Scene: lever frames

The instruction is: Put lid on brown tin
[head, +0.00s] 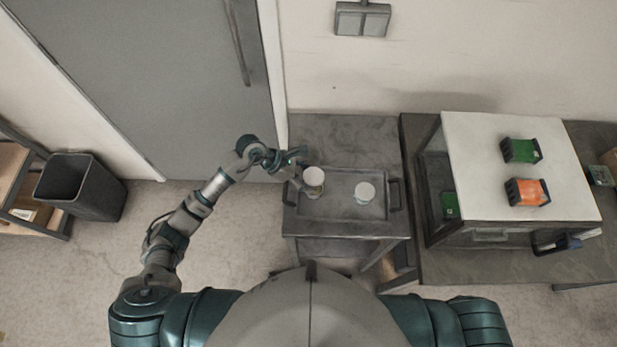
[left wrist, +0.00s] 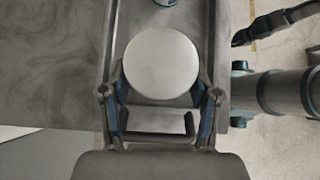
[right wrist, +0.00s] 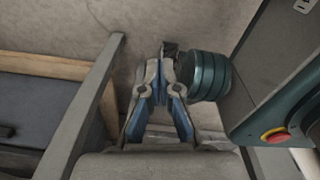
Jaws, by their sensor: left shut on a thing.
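My left gripper (head: 297,165) is shut on a round white lid (head: 313,176). The lid also shows between the fingers in the left wrist view (left wrist: 160,63). Just below the lid in the head view is a brownish tin (head: 315,191), mostly covered by it. I cannot tell whether lid and tin touch. A second tin with a pale top (head: 365,191) stands to the right on the tray; its edge shows at the top of the left wrist view (left wrist: 165,2). My right gripper (right wrist: 164,68) is shut and empty, low and away from the tins.
The tins stand on a grey tray (head: 340,212) with dark handles, on a small cart (head: 345,135). To the right, a white-topped shelf (head: 470,145) carries a green box (head: 520,150) and an orange box (head: 527,192). A dark bin (head: 82,187) stands at the left.

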